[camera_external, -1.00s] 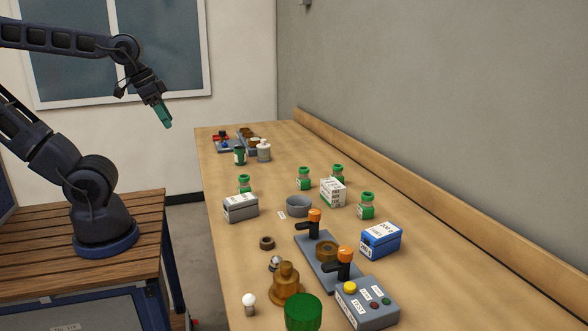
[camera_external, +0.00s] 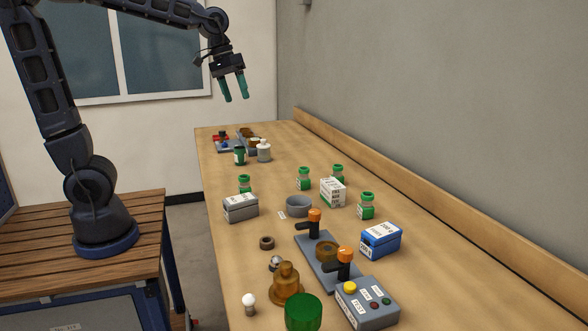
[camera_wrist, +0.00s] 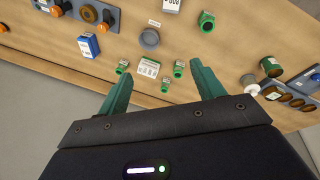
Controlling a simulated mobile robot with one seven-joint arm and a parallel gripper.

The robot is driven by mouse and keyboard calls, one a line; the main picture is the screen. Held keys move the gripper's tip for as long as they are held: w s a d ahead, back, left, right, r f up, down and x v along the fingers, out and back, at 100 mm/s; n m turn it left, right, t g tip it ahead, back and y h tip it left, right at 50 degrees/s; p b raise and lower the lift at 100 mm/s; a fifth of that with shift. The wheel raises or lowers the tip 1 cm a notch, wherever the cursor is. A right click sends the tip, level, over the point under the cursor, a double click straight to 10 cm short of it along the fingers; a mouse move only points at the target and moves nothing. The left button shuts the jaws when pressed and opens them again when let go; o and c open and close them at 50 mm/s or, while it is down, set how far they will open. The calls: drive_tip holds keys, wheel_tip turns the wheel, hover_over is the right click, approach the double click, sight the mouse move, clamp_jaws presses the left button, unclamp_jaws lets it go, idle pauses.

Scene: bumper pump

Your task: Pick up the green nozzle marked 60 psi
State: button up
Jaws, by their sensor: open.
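Several small green-topped pieces with pale labels, likely the nozzles, stand on the bench. One is by the grey box (camera_external: 245,184), two are near the white box (camera_external: 304,178) (camera_external: 338,173), and one is by the blue box (camera_external: 366,206). In the wrist view they also show, one larger at the top (camera_wrist: 206,21) and small ones beyond my fingers (camera_wrist: 122,67) (camera_wrist: 165,87) (camera_wrist: 179,68). Their markings are too small to read, so I cannot tell which is 60 psi. My gripper (camera_external: 235,91) is open and empty, high above the bench's far end, with teal fingers pointing down.
A white box (camera_external: 333,191), a grey bowl (camera_external: 298,206), a grey box (camera_external: 240,208) and a blue box (camera_external: 381,240) stand among them. A plate with orange-topped levers (camera_external: 318,258) and a button box (camera_external: 366,303) are nearer. A wall runs along the right.

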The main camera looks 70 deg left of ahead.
drive_tip(key=w+a+f+n+g, duration=0.1)
drive_tip(key=w+a+f+n, duration=0.15)
drive_tip(key=w, duration=1.05)
drive_tip(key=n+g+h, duration=0.1)
drive_tip(key=n+h, duration=0.2)
drive_tip(key=n, duration=0.8)
hover_over(337, 176)
drive_tip(key=a, duration=0.5)
wheel_tip(337, 176, down, 26)
drive_tip(key=shift+m, duration=0.25)
drive_tip(key=x, duration=1)
drive_tip(key=shift+w+a, duration=0.1)
drive_tip(key=c, duration=1.2)
